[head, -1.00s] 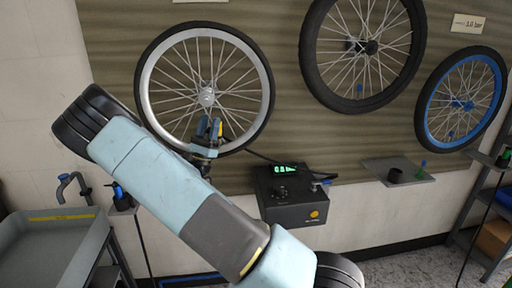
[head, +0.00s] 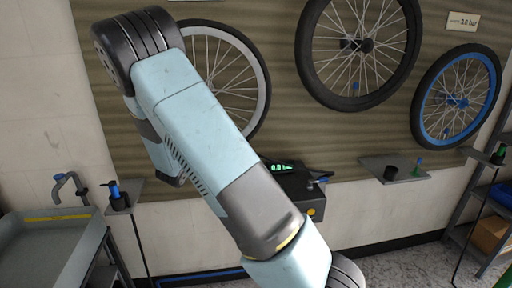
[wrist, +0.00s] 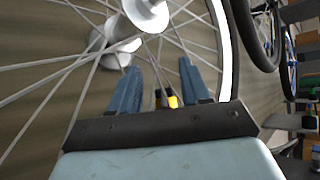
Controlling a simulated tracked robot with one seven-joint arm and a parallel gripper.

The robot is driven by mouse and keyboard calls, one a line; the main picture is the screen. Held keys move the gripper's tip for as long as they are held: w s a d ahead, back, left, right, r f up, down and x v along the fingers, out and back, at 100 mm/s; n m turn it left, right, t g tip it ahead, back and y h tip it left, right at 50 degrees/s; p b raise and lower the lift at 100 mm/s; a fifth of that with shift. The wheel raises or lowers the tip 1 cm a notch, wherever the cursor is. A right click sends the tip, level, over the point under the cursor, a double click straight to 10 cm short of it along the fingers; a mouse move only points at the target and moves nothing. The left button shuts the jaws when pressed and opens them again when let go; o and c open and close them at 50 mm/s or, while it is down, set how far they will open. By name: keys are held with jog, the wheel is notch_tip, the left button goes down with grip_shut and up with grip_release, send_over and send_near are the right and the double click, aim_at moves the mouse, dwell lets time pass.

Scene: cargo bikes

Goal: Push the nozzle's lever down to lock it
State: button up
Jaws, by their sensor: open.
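In the wrist view my gripper (wrist: 158,66) is open, with its two blue fingers apart in front of the spokes of the silver-rimmed wheel (wrist: 226,50). A small yellow and black piece (wrist: 172,101), which looks like part of the nozzle, shows low between the fingers, close to the right one. The gripper's dark body hides the rest of it, so I cannot tell the lever's position or whether I touch it. In the head view my arm covers the gripper, the nozzle and the left part of this wheel (head: 266,90).
The black pump box (head: 294,186) with a green display is partly behind my arm. A small shelf (head: 408,174) holds a black cup. A black-tyred wheel (head: 301,50) and a blue-rimmed wheel (head: 417,105) hang right. A grey basin (head: 45,255) stands left.

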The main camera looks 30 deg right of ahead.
jog(key=g+y, duration=0.1)
jog(key=r+y, duration=0.1)
jog(key=y, duration=0.1)
jog(key=shift+w+d+g, duration=0.1)
jog(key=shift+d+g, duration=0.1)
jog(key=shift+g, duration=0.2)
jog(key=s+a+g+y, duration=0.25)
jog(key=s+a, duration=0.45)
jog(key=a, duration=0.5)
jog(key=s+d+r+m+g+y, duration=0.2)
jog(key=s+d+m+g+y, duration=0.3)
jog(key=s+d+m, duration=0.55)
jog(key=s+d+m+g+y, duration=0.1)
jog(key=s+d+m+y, duration=0.3)
jog(key=s, duration=1)
jog(key=shift+m+y, duration=1.75)
jog(key=shift+y, duration=0.1)
jog(key=s+a+r+m+t+y, duration=0.2)
jog(key=s+a+m+t+y, duration=0.1)
jog(key=s+m, duration=0.2)
jog(key=shift+s+m+y, duration=0.3)
jog(key=shift+m+y, duration=0.1)
jog(key=shift+m, duration=0.1)
